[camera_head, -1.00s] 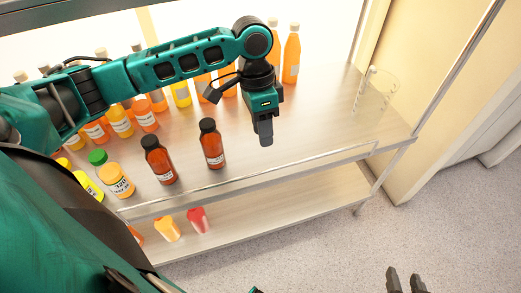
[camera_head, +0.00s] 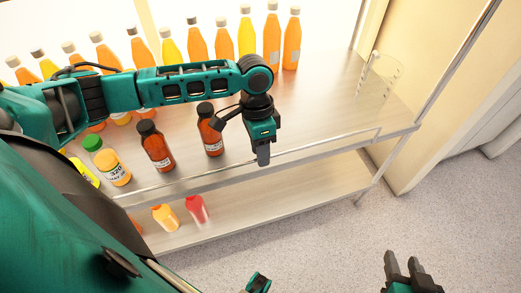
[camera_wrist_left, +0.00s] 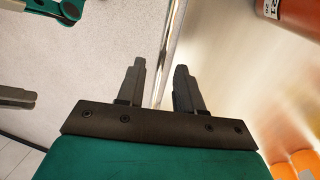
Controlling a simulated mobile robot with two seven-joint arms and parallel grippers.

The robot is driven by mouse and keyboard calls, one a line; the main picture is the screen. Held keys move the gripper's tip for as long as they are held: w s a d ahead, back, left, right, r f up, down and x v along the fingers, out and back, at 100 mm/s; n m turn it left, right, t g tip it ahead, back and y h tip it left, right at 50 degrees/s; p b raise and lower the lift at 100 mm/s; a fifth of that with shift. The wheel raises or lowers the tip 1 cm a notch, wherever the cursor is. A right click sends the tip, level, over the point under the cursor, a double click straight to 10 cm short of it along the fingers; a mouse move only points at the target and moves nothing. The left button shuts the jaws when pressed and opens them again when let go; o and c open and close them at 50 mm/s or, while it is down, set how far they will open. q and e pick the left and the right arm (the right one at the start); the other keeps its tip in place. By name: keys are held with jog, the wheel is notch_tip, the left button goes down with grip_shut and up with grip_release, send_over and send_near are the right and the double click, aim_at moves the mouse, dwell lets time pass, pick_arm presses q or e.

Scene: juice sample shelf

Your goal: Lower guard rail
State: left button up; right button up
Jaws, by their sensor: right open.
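The guard rail (camera_head: 330,145) is a thin metal bar along the front edge of the upper shelf, standing slightly above it. My left gripper (camera_head: 263,155) points down at the rail, near its middle. In the left wrist view the rail (camera_wrist_left: 170,45) runs between the two spread fingers of my left gripper (camera_wrist_left: 160,72), with gaps on both sides; I cannot tell how deep it sits between them. My right gripper (camera_head: 405,262) is open and empty, over the floor in front of the shelf at the lower right.
Two brown bottles (camera_head: 155,147) (camera_head: 210,130) stand behind the rail, left of my left gripper. Several juice bottles line the back. A clear beaker (camera_head: 378,80) stands at the right. A red-capped item (camera_head: 197,208) is on the lower shelf (camera_head: 290,205).

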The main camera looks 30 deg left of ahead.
pick_arm(q)
jog(key=shift+f, duration=0.1)
jog(key=shift+c, duration=0.5)
grip_shut()
dwell(0.9)
